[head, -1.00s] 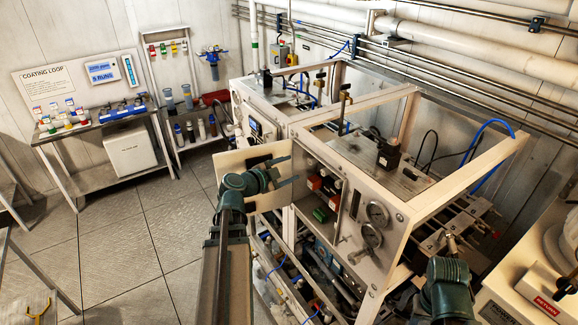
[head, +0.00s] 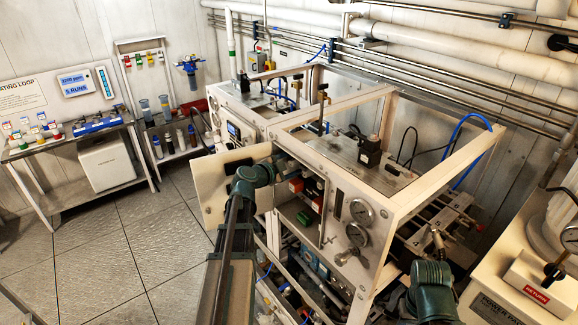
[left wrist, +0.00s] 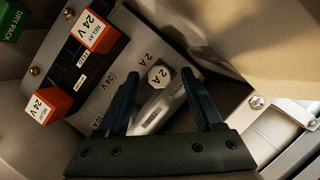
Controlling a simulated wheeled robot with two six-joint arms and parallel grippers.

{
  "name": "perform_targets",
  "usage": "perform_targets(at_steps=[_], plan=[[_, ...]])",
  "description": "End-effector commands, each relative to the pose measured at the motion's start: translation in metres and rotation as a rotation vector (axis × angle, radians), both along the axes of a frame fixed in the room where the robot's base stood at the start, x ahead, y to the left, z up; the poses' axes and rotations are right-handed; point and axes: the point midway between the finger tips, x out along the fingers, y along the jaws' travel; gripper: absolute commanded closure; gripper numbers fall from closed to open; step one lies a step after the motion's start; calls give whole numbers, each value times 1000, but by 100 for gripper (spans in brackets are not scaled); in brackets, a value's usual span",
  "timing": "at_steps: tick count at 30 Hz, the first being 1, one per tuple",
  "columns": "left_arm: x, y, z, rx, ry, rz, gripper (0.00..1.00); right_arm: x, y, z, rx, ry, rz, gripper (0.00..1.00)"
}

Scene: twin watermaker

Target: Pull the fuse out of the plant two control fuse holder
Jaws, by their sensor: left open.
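The control box (head: 318,190) on the white-framed plant stands open in the head view, its door (head: 210,195) swung left. My left gripper (left wrist: 160,78) is open inside the box, its dark fingers either side of a pale holder (left wrist: 150,113) with a white hexagonal cap marked "2 A" (left wrist: 160,76). I see a gap beside the cap and cannot tell whether the fingers touch the holder. In the head view my left gripper (head: 276,167) is at the box opening, its fingers mostly hidden.
A box wall with a screw (left wrist: 257,102) is close on the right. Gauges (head: 361,212) are on the panel right of the box. The floor at left is clear.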

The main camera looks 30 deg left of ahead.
Motion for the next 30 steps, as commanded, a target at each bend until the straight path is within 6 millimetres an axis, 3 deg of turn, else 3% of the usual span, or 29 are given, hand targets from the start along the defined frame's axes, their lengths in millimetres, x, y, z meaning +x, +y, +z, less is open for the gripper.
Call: perform_targets(at_steps=[4, 15, 18, 19, 24, 30], plan=[[0, 0, 0, 0, 0, 0, 34, 0, 0, 0, 0, 0, 0, 50], [0, 0, 0, 0, 0, 0, 100, 0, 0, 0, 0, 0, 0, 50], [0, 0, 0, 0, 0, 0, 100, 0, 0, 0, 0, 0, 0, 50], [0, 0, 0, 0, 0, 0, 70, 0, 0, 0, 0, 0, 0, 50], [0, 0, 0, 0, 0, 0, 100, 0, 0, 0, 0, 0, 0, 50], [0, 0, 0, 0, 0, 0, 100, 0, 0, 0, 0, 0, 0, 50]])
